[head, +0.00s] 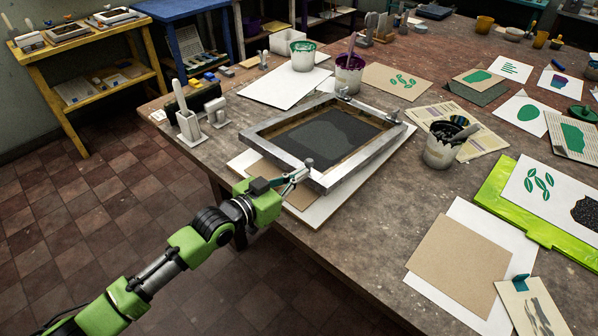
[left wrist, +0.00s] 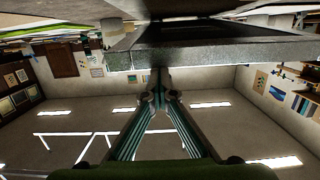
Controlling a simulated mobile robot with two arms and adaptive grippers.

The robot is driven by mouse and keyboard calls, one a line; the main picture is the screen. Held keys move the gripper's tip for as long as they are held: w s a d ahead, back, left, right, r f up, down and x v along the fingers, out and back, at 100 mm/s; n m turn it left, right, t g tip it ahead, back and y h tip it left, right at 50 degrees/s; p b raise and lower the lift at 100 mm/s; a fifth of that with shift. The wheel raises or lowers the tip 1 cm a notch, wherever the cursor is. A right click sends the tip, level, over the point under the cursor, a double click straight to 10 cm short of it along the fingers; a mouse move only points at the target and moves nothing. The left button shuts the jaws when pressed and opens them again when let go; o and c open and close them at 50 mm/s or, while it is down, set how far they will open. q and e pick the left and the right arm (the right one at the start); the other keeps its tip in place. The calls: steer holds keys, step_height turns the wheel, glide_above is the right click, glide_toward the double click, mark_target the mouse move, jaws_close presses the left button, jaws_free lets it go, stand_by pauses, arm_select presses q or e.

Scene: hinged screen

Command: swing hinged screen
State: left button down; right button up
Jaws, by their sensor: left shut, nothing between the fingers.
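The hinged screen (head: 270,153) is a grey metal frame with dark mesh, lying over a white board (head: 315,213) and brown sheet near the table's front edge. Hinge clamps (head: 344,92) sit at its far side. Its near edge seems a little above the board; the exact gap is unclear. My left gripper (head: 299,174) is at the near edge of the frame, fingers shut and empty. In the left wrist view the closed fingertips (left wrist: 158,84) reach the frame's edge (left wrist: 220,48); I cannot tell whether they touch. My right gripper is not in view.
Ink pots (head: 349,75) stand behind the screen, and a dark ink pot (head: 440,146) stands to its right. A white holder with tools (head: 190,126) is at the left. A green-framed board (head: 490,205) and paper sheets (head: 463,262) lie at the right.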

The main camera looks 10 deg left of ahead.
arm_select(q)
steer(key=shift+s+a+f+b, duration=0.1)
steer(key=shift+a+f+b, duration=0.1)
steer(key=shift+f+b, duration=0.65)
steer(key=shift+w+a+f+b, duration=0.15)
steer(key=shift+f+b, duration=0.25)
steer(key=shift+f, duration=0.9)
steer(key=shift+s+a+f+b, duration=0.2)
steer(key=shift+f+b, duration=0.4)
steer(key=shift+f, duration=0.45)
steer(key=c, duration=2.2)
jaws_free()
steer(key=shift+s, duration=0.1)
